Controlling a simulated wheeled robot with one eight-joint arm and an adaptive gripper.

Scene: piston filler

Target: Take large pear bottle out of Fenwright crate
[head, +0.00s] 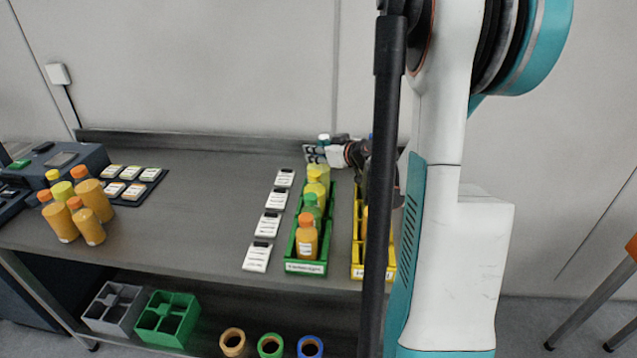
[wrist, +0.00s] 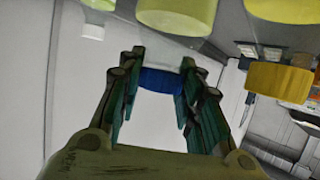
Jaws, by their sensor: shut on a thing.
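In the wrist view my gripper (wrist: 160,82) is shut on a blue cap (wrist: 160,80). A pale white area lies below the cap between the fingers; I cannot tell if it is a bottle body. In the head view my gripper (head: 318,152) is small, at the far end of the green crate (head: 306,267). That crate holds a row of bottles, with an orange one (head: 306,240) in front, a green one (head: 312,208) behind it and yellow ones (head: 316,180) further back. The crate labels are too small to read, so I cannot tell which is Fenwright.
A yellow crate (head: 372,271) stands right of the green one, partly hidden by my arm. White cards (head: 267,224) lie left of the crates. Several orange bottles (head: 85,220) and a card tray (head: 140,190) stand at the left. The table (head: 190,215) middle is clear.

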